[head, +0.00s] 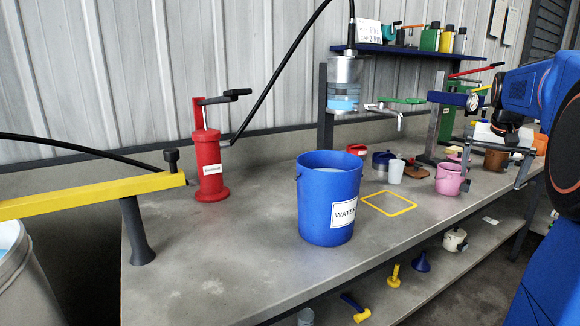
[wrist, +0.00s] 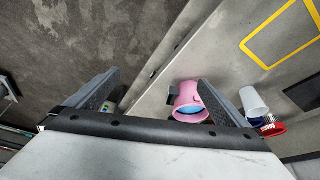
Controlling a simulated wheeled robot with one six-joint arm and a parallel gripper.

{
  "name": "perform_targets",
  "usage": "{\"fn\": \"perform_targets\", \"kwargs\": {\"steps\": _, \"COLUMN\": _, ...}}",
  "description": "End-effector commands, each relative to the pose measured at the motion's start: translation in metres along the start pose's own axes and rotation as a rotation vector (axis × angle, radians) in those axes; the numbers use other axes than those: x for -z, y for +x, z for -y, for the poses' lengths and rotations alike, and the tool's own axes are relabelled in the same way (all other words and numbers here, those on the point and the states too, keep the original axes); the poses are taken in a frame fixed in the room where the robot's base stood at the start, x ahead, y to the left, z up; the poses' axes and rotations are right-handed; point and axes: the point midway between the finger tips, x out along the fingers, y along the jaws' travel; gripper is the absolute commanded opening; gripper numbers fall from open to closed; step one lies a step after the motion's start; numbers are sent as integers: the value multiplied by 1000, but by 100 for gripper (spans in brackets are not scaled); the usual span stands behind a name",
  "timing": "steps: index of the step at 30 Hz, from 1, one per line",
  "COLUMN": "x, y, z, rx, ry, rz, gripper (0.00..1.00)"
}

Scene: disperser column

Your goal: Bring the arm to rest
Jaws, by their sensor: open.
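My arm (head: 535,90) reaches in from the right of the head view, blue with dark joints. My gripper (head: 495,167) hangs over the right part of the bench, near its front edge. In the wrist view my gripper (wrist: 158,79) has its two grey fingers wide apart, with nothing held between them. A pink bucket (head: 450,181) stands on the bench beyond the fingers. In the wrist view the pink bucket (wrist: 184,98) shows beside the right finger, which hides part of it.
A blue bucket labelled WATER (head: 322,215) stands mid-bench, left of a yellow square outline (head: 389,203). A white cup (head: 396,172) stands behind the outline. A red pump (head: 208,165) and yellow lever (head: 90,196) are at left. The bench's front-left surface (head: 220,265) is clear.

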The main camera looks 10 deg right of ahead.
Motion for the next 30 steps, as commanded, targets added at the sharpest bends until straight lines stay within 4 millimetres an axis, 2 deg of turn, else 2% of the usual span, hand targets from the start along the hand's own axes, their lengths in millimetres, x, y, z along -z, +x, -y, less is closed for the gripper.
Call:
{"fn": "perform_targets", "kwargs": {"steps": 11, "x": -49, "y": -14, "z": 36, "rx": 34, "ry": -79, "rz": -3, "gripper": 100}}
{"fn": "perform_targets", "kwargs": {"steps": 17, "x": -97, "y": -23, "z": 63, "rx": 64, "ry": -150, "rz": -4, "gripper": 100}}
{"fn": "perform_targets", "kwargs": {"steps": 20, "x": -134, "y": -29, "z": 79, "rx": 87, "ry": -203, "rz": -6, "gripper": 100}}
{"fn": "perform_targets", "kwargs": {"steps": 24, "x": -196, "y": -35, "z": 99, "rx": 125, "ry": -292, "rz": -10, "gripper": 100}}
{"fn": "perform_targets", "kwargs": {"steps": 30, "x": -285, "y": -35, "z": 113, "rx": 179, "ry": -415, "rz": -13, "gripper": 100}}
